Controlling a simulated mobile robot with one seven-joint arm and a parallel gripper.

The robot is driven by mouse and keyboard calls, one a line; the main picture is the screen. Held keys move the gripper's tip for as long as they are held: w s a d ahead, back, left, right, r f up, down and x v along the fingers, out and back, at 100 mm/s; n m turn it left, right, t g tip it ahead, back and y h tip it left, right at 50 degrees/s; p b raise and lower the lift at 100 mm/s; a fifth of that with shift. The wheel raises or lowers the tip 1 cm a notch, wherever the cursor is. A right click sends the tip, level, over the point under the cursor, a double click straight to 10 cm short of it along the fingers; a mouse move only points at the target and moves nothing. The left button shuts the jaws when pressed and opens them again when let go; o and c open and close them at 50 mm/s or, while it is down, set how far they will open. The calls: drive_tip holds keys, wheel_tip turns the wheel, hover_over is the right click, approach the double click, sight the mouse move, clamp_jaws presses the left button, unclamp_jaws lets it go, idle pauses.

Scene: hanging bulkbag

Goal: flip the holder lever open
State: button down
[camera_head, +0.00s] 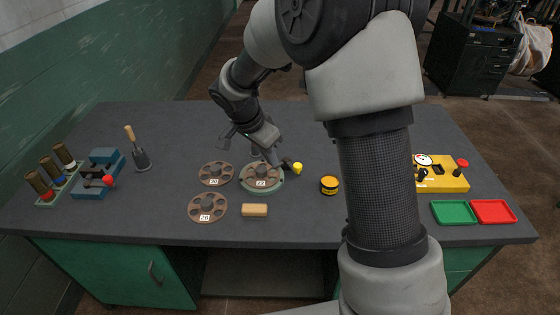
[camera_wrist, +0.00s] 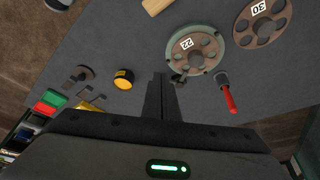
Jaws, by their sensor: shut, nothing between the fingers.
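The holder (camera_head: 277,186) is a pale green round base under a brown disc marked 22 (camera_head: 262,172). In the wrist view the holder (camera_wrist: 219,38) is just right of my fingertips. A yellow knob (camera_head: 298,167), seemingly the lever's end, shows at the holder's right side in the head view. My gripper (camera_head: 287,163) is shut and empty, low beside this knob; whether it touches cannot be told. In the wrist view my gripper (camera_wrist: 159,76) hides the knob, and a small dark part (camera_wrist: 178,79) shows between it and the holder.
Discs marked 30 (camera_head: 215,174) and 26 (camera_head: 207,207) lie left of the holder. A tan block (camera_head: 255,210) is in front and a yellow-black canister (camera_head: 329,185) to the right. A red-handled tool (camera_wrist: 228,98) stands close by. My arm hides part of the table.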

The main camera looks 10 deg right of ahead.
drive_tip(key=x, duration=0.8)
drive_tip(key=shift+d+f, duration=0.1)
drive_tip(key=shift+f, duration=0.3)
drive_tip(key=w+d, duration=0.2)
drive_tip(key=d, duration=0.1)
drive_tip(key=shift+w+d+f, duration=0.15)
drive_tip(key=shift+w+d, duration=0.05)
drive_tip(key=shift+w, duration=0.05)
drive_tip(key=shift+d, duration=0.15)
